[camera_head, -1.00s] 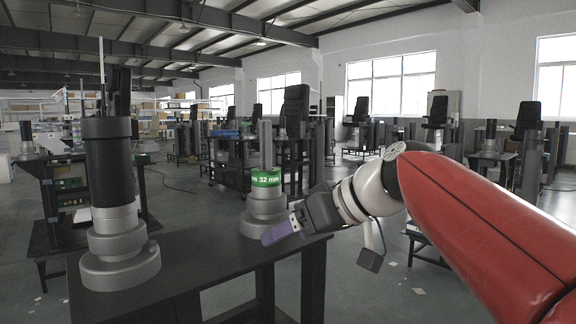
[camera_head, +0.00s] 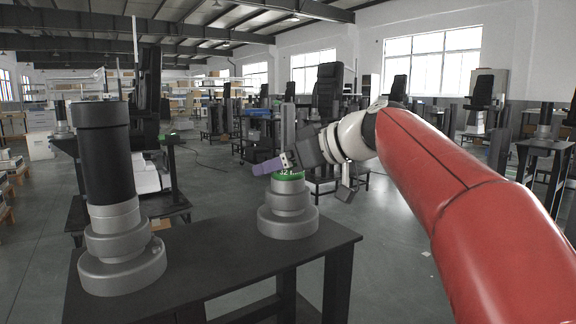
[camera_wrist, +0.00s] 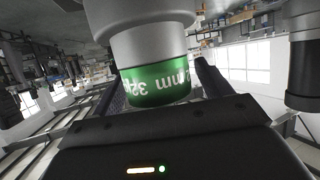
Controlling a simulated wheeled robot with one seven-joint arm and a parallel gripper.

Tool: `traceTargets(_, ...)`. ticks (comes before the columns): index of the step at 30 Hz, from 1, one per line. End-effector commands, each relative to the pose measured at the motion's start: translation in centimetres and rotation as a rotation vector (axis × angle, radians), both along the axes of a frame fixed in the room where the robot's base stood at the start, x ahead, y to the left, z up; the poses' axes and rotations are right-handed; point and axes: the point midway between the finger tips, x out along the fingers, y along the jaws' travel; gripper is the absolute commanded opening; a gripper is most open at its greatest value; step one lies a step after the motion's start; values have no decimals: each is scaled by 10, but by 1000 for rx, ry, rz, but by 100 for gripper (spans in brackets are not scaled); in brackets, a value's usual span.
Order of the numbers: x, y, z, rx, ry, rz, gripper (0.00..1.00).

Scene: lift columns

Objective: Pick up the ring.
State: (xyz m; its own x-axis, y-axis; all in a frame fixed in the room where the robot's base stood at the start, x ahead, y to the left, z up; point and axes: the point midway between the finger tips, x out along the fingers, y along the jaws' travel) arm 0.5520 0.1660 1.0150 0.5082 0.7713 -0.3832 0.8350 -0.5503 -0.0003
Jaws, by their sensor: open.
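The ring is a green band with white "32 mm" lettering. In the head view the ring (camera_head: 288,177) sits around a grey stepped column (camera_head: 288,212) on the dark table, partly hidden by my gripper. My gripper (camera_head: 276,164) is at the ring's height, with a purple finger pointing left. In the wrist view, which is upside down, the ring (camera_wrist: 158,84) shows large below a grey column step. My gripper (camera_wrist: 160,92) is open, with one finger on each side of the ring. I cannot tell whether either finger touches it.
A second column with a tall black cylinder (camera_head: 103,150) on grey steps stands at the left of the dark table (camera_head: 215,262). The tabletop between the two columns is clear. Other benches and chairs stand farther back.

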Motion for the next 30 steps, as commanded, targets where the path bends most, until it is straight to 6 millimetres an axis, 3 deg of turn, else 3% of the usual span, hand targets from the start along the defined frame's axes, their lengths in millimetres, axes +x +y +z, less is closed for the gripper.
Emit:
traceTargets(8,3,3,-2,0,-1,-2,77)
traceTargets(21,2,3,-1,0,-1,-2,24)
traceTargets(30,2,4,1,1,-3,-1,24)
